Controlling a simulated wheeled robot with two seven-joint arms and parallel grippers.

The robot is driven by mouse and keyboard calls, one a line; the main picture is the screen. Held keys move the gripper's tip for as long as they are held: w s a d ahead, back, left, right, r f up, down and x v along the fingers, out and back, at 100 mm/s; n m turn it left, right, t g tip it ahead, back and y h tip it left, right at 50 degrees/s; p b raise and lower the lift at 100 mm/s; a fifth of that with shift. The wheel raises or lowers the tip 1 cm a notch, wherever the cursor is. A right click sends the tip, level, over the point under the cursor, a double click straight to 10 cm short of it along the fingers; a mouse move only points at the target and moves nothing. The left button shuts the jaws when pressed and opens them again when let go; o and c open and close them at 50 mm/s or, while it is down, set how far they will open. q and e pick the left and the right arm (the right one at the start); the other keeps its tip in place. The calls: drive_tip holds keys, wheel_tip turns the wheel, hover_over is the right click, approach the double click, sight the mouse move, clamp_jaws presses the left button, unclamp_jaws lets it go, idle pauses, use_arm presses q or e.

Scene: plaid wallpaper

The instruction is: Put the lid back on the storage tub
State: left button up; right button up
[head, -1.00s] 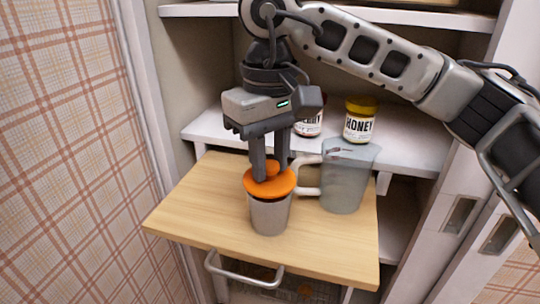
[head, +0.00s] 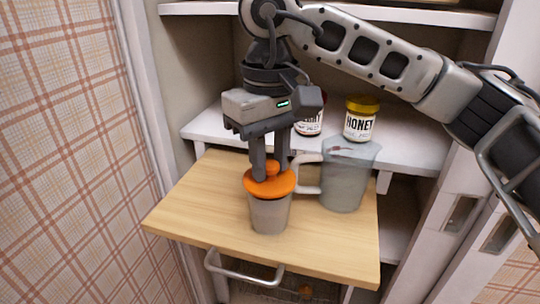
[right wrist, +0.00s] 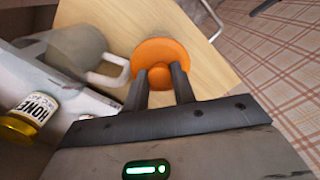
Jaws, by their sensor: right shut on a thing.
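The storage tub (head: 269,216) is a grey, slightly see-through cup-shaped container standing upright on the wooden board. The orange lid (head: 286,187) lies across the tub's top, and it also shows in the right wrist view (right wrist: 172,50). From these views I cannot tell whether it is pressed fully down. My right gripper (head: 269,172) points down from above and is shut on the lid's round orange knob; its fingers (right wrist: 160,80) flank the knob in the right wrist view. The lid hides the tub in the right wrist view. My left gripper is not in view.
A grey translucent pitcher (head: 348,182) with a pale handle stands right of the tub, its handle close to it. A honey jar (head: 360,122) and another jar (head: 309,122) stand on the white shelf behind. The wooden board (head: 195,210) is clear at left and front.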

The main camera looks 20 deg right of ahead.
drive_tip(key=o, duration=1.5)
drive_tip(key=shift+r, duration=0.15)
drive_tip(key=shift+r+p, duration=2.65)
drive_tip(key=shift+r, duration=0.75)
drive_tip(key=shift+c, duration=0.2)
clamp_jaws()
